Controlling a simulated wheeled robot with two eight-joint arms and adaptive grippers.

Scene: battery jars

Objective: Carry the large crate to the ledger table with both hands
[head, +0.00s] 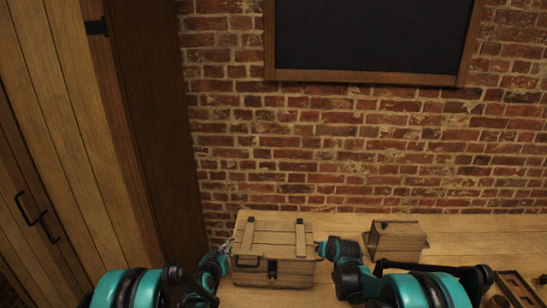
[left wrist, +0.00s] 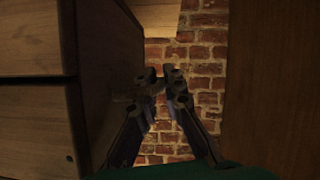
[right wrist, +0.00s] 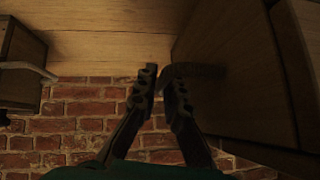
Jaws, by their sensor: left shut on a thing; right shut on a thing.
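The large crate (head: 272,240) is a wooden box with a slatted lid and dark metal fittings, upright at the left end of a wooden table (head: 465,245). I cannot tell whether it rests on the top or hangs just above it. My left gripper (head: 229,246) is shut on the crate's left side handle; the left wrist view shows its fingers (left wrist: 163,85) beside the crate wall (left wrist: 40,115). My right gripper (head: 319,247) is shut on the right handle; the right wrist view shows its fingers (right wrist: 162,85) around a bar at the crate wall (right wrist: 235,75). Nothing labels this table as the ledger table.
A smaller wooden box (head: 398,238) stands on the table to the right of the crate. A dark-rimmed tray (head: 515,290) lies at the far right. A brick wall (head: 330,150) with a blackboard (head: 370,35) rises behind. A tall wooden cabinet (head: 70,150) stands at left.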

